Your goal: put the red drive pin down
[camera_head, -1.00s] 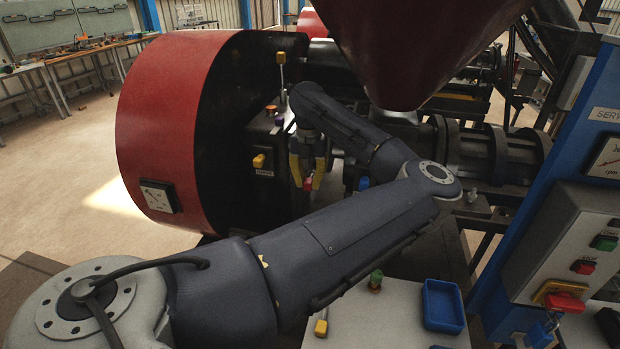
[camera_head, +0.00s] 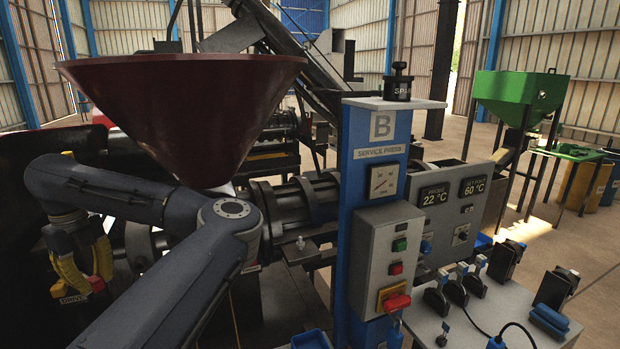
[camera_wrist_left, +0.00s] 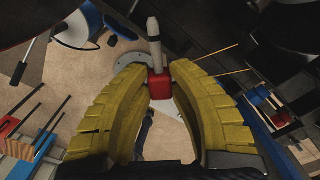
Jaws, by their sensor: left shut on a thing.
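The red drive pin (camera_wrist_left: 159,86) has a red block head and a pale grey shaft. In the left wrist view it sits between the yellow fingers of my left gripper (camera_wrist_left: 158,76), with the shaft pointing up in the picture. In the head view my left gripper (camera_head: 84,284) hangs at the left, fingers down, and the pin's red part (camera_head: 97,283) shows at the fingertips. It is close to a panel labelled DRIVE (camera_head: 73,299); I cannot tell whether they touch. My right gripper is not in view.
A dark red hopper (camera_head: 185,110) overhangs my left arm. A blue post (camera_head: 365,220) with a control box (camera_head: 385,258) stands right of the arm. A grey table (camera_head: 480,325) with several black clamps is at the lower right.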

